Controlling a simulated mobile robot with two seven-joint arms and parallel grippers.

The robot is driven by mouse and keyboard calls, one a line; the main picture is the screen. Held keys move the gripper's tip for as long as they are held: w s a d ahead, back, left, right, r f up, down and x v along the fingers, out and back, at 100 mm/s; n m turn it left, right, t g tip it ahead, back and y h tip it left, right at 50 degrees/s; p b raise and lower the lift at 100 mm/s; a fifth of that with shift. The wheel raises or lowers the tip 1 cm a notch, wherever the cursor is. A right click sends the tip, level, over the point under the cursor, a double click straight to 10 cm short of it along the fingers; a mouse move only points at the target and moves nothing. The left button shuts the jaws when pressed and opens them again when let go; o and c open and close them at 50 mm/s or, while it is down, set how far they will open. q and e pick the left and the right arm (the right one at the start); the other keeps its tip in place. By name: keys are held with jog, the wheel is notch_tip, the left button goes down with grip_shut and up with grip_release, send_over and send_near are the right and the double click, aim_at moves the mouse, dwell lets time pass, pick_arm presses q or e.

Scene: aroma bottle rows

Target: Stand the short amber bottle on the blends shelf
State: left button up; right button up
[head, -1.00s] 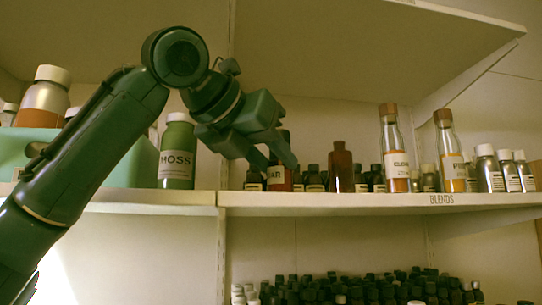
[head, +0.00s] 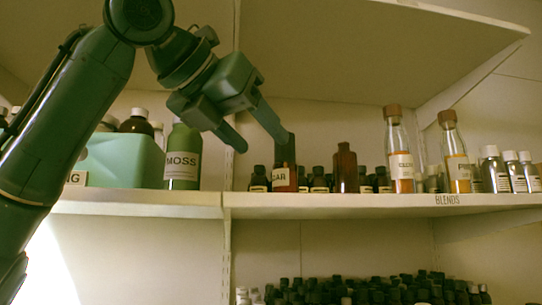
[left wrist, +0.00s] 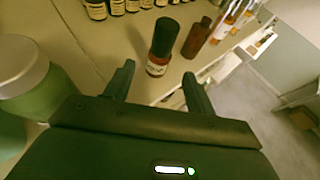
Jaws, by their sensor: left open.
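A short amber bottle with a dark cap and a pale label reading "CAR" (head: 284,179) stands upright on the blends shelf (head: 390,203). It also shows in the left wrist view (left wrist: 161,48), just beyond the fingertips. A plain amber-brown bottle (head: 345,170) without a visible label stands to its right; it shows in the left wrist view too (left wrist: 197,38). I cannot tell for sure which one the task means. My left gripper (head: 262,143) is open and empty; one finger covers the labelled bottle's top in the head view. My right gripper is not in view.
A green MOSS bottle (head: 182,156) and a mint bin (head: 122,163) stand on the left. Small dark bottles line the back. Another shelf panel (head: 390,45) hangs above.

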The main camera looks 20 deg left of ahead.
pick_arm(q)
jog(key=v, duration=0.6)
dwell(0.5)
